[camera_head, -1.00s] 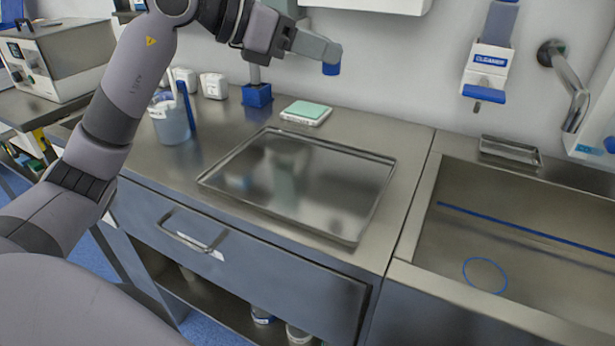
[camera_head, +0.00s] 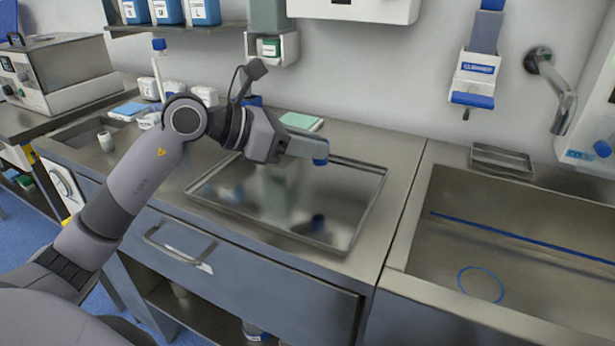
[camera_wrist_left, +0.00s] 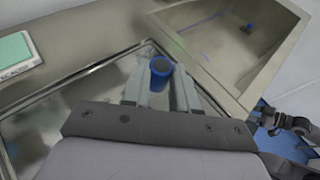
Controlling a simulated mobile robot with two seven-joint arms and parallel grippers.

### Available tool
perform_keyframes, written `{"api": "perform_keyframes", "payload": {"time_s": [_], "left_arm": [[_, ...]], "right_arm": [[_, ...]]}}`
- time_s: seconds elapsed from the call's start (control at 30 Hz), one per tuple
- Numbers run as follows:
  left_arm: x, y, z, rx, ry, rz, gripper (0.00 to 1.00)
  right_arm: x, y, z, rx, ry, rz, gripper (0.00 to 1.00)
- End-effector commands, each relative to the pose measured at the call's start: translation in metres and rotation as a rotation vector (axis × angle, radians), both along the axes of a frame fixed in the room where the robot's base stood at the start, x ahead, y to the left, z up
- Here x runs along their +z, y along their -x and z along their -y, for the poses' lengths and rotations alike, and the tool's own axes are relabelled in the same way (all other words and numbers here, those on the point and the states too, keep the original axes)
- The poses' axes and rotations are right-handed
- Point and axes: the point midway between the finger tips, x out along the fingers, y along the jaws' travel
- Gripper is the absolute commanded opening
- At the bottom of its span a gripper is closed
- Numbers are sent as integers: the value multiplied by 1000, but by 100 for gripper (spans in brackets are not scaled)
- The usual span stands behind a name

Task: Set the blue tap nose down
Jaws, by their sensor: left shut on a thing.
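The blue tap (camera_head: 320,161) is a short blue cylinder at the tip of my left gripper (camera_head: 316,150), over the back right part of the steel tray. In the left wrist view the blue tap (camera_wrist_left: 160,70) sits between the two grey fingers of my left gripper (camera_wrist_left: 162,88), which are shut on it. The tap is above the tray, and a blue reflection shows in the tray's surface below it. The fingers hide part of the tap. A dark, jointed part, seemingly of my right arm, shows at the right of the left wrist view; its jaws cannot be made out.
The steel tray (camera_head: 345,238) has a raised rim and looks empty. A teal-topped pad (camera_head: 301,121) lies behind it. A sink (camera_head: 520,225) is to the right, with a small steel dish (camera_head: 502,160) behind it. White containers (camera_head: 204,95) stand at the back left.

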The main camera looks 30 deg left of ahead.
Motion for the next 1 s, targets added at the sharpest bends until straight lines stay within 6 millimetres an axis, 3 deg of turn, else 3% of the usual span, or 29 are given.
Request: {"api": "perform_keyframes", "payload": {"time_s": [0.53, 0.93, 0.97, 1.0], "left_arm": [[-60, 0, 0, 0, 2, -1, 0], [-66, 0, 0, 0, -1, 2, 0], [-64, 0, 0, 0, 0, 3, 37], [-64, 0, 0, 1, 0, 2, 50]], "right_arm": [[-2, -2, -1, -1, -5, 1, 52], [-6, -2, -1, -1, -7, 1, 52], [-5, -2, -2, -1, -7, 0, 52], [-4, -2, -1, -1, -7, 0, 52]]}}
